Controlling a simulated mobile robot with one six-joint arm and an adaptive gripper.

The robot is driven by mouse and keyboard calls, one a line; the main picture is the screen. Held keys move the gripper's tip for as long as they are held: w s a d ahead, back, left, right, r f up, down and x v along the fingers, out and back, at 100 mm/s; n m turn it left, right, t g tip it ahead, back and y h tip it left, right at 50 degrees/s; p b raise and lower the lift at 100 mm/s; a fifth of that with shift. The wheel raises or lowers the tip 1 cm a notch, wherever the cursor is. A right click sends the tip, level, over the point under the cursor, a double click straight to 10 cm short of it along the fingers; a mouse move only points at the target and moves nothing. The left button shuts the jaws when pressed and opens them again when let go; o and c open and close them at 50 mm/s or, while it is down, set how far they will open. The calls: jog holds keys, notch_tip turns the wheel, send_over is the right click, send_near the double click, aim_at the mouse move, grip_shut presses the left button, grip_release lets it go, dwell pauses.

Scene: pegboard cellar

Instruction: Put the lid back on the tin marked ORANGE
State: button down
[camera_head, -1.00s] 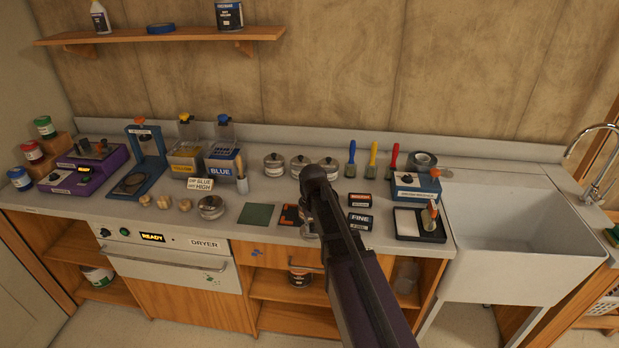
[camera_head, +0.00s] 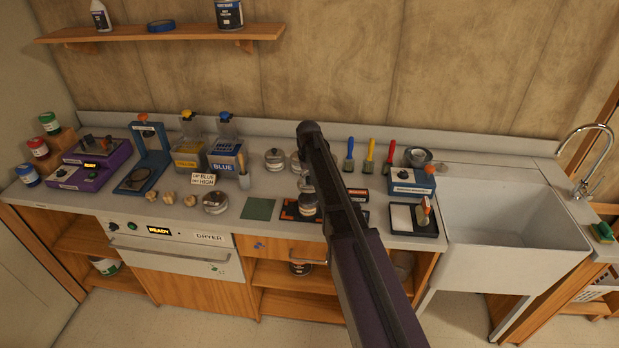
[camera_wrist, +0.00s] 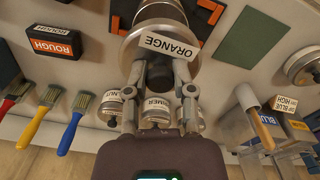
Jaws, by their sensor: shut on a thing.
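A white label reading ORANGE (camera_wrist: 170,47) shows upside down in the wrist view, in front of a wider round metal part. My fingers cover much of it, and I cannot tell whether the metal parts touch. In the head view a silver tin (camera_head: 308,207) stands on the black mat with orange corner marks (camera_head: 288,210). My arm hides the gripper's fingers there.
Several lidded tins, one of them here (camera_head: 275,158), stand at the back. A round metal container (camera_head: 214,203) stands left of the green square (camera_head: 258,209). Brushes (camera_head: 369,155), a blue box (camera_head: 412,182) and a black tray (camera_head: 416,219) are at right, before the sink (camera_head: 500,210).

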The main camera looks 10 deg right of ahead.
jog(key=shift+f, duration=0.2)
jog(key=shift+f+b, duration=3.05)
jog(key=shift+b, duration=0.15)
jog(key=shift+f, duration=0.15)
dwell(0.6)
dwell(0.4)
jog(key=shift+c, duration=1.9)
grip_release()
jog(key=o, duration=0.4)
jog(key=shift+w, duration=0.1)
